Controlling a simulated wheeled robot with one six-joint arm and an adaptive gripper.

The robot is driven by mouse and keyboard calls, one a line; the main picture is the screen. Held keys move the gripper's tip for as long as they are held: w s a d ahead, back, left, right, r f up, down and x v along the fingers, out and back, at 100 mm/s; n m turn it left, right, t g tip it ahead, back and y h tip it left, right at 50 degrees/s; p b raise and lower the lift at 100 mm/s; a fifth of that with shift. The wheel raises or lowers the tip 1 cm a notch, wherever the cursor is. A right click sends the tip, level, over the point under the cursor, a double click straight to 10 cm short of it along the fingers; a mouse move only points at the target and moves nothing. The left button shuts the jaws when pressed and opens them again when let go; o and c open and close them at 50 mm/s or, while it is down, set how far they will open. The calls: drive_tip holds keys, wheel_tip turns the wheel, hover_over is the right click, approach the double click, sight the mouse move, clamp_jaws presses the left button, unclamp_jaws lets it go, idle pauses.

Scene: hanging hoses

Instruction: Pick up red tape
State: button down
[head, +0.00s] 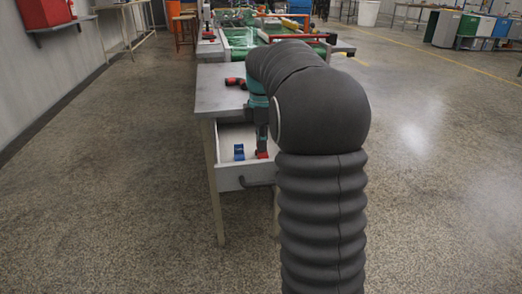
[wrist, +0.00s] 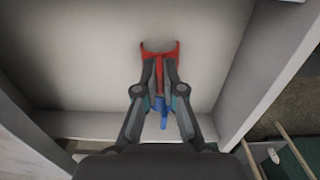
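The red tape (wrist: 159,72) is in a pale open drawer, with its wide forked end beyond my fingertips and its narrow stem between them. My gripper (wrist: 160,84) points down into the drawer, its two fingers drawn in close on both sides of the stem; they look shut on it. In the head view only a small red part of the tape (head: 262,155) shows under my gripper (head: 262,147). I cannot tell whether the tape touches the drawer floor. A blue object (head: 239,152) stands left of it in the drawer; blue (wrist: 164,115) also shows between my fingers in the wrist view.
The drawer (head: 228,178) has raised walls on its sides and front, close around my gripper. The grey tabletop (head: 215,93) is above and behind it, with a red and black tool (head: 235,82) on it. The floor left of the table is clear.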

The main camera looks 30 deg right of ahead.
idle(0.4)
drive_tip(key=shift+r, duration=0.6)
wheel_tip(320, 180, up, 3)
drive_tip(key=shift+f+p, duration=0.1)
drive_tip(key=shift+p, duration=0.4)
drive_tip(key=s+d+r+p, duration=0.1)
drive_tip(key=s+d+r, duration=0.5)
drive_tip(key=d, duration=0.3)
drive_tip(key=shift+s+d+r, duration=0.25)
drive_tip(key=shift+d+r, duration=0.1)
drive_tip(key=shift+r, duration=0.15)
drive_tip(key=c, duration=1.8)
unclamp_jaws()
drive_tip(key=shift+c, duration=0.2)
drive_tip(key=shift+a, duration=0.1)
clamp_jaws()
